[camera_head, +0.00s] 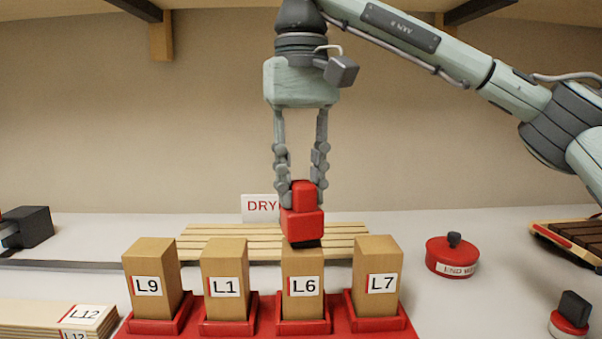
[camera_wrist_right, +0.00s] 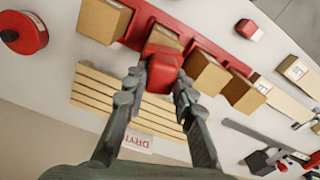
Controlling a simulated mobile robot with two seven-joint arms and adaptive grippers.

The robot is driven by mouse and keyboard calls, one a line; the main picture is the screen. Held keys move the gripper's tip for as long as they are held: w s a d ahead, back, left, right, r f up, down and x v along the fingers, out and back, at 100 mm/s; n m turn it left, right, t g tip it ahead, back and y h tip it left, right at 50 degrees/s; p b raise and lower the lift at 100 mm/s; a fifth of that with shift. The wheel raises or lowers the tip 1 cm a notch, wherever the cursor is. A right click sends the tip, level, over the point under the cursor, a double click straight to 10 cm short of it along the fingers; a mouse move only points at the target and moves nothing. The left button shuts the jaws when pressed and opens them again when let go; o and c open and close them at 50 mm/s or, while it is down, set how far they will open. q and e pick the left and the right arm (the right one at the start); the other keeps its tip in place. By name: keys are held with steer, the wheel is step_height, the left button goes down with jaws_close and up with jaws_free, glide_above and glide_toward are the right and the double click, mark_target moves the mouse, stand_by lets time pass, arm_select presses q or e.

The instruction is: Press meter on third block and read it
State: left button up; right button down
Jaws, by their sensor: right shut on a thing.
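My right gripper (camera_head: 301,178) is shut on a red meter (camera_head: 303,222) with a dark underside. It holds the meter upright over the third block from the left, labelled L6 (camera_head: 302,273). The meter's dark base overlaps the block's top; I cannot tell whether they touch. No reading shows on the sides I see. In the wrist view the fingers (camera_wrist_right: 160,95) grip the red meter (camera_wrist_right: 163,68), which covers part of the L6 block (camera_wrist_right: 165,37). Blocks L9 (camera_head: 150,270), L1 (camera_head: 224,272) and L7 (camera_head: 377,270) stand beside it in red holders.
A slatted wooden rack (camera_head: 210,243) with a DRY sign (camera_head: 261,207) lies behind the blocks. A round red container (camera_head: 452,257) stands right. A dark slatted tray (camera_head: 575,236) and a small red-based item (camera_head: 570,314) are further right. L12 boards (camera_head: 50,312) lie front left.

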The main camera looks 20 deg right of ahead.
stand_by(0.4)
stand_by(0.3)
steer(key=shift+f, duration=0.55)
stand_by(1.8)
steer(key=shift+r, duration=3.55)
